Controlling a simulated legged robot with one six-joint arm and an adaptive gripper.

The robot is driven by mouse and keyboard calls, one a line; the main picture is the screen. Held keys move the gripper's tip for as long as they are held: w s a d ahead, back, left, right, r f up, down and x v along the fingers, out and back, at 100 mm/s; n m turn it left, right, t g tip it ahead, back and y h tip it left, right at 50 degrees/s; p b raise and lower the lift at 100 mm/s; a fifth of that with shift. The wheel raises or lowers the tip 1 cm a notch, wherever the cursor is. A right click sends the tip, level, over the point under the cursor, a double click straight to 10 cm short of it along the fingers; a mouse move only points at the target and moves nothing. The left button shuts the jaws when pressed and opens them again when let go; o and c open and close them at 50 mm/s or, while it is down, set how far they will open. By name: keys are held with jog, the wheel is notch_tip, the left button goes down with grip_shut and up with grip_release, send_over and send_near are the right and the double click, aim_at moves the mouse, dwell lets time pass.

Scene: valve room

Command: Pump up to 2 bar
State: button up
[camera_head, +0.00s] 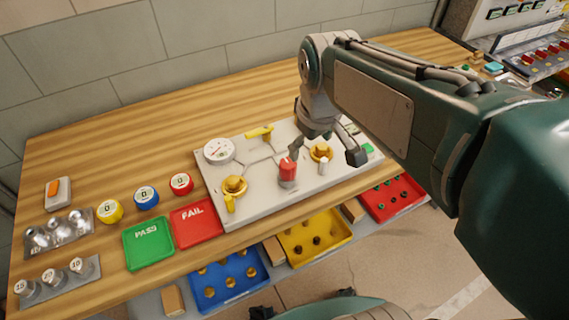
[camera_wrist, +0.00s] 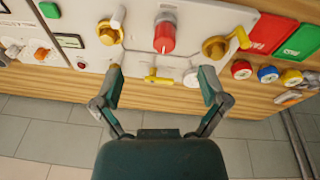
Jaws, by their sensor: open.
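A pale panel (camera_head: 270,205) on the wooden bench carries a round white gauge (camera_head: 219,150), whose reading is too small to tell. A red cylinder (camera_head: 288,168), apparently the pump, stands upright on the panel. It also shows at the top centre of the wrist view (camera_wrist: 165,37). Brass valves stand either side: one with a yellow handle (camera_head: 234,186), one with a white handle (camera_head: 320,152). A yellow lever (camera_head: 259,132) sits behind. My gripper (camera_wrist: 161,74) is open and empty over the panel's back side, its fingers spread wide. The red cylinder appears beyond the gap between them, apart from both.
Green PASS (camera_head: 148,244) and red FAIL (camera_head: 196,222) trays lie left of the panel, near several coloured round pieces (camera_head: 146,196) and metal weights (camera_head: 54,280). Blue (camera_head: 229,280), yellow (camera_head: 315,237) and red (camera_head: 393,198) bins sit below the front edge. The bench behind the panel is clear.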

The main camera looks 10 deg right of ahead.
aim_at(288, 162)
jog(key=w+a+f+n, duration=0.1)
jog(key=w, duration=0.1)
jog(key=w+f+n+g, duration=0.1)
jog(key=w, duration=0.1)
jog(key=w+a+f+n+g, duration=0.1)
jog(key=w, duration=0.1)
jog(key=shift+w+a, duration=0.25)
jog(key=shift+a, duration=0.1)
jog(key=shift+w+a+f+n, duration=0.1)
jog(key=shift+w+f+n, duration=0.15)
jog(key=shift+f+n, duration=0.05)
notch_tip(288, 162, down, 10)
jog(key=shift+f, duration=0.25)
jog(key=c, duration=1.2)
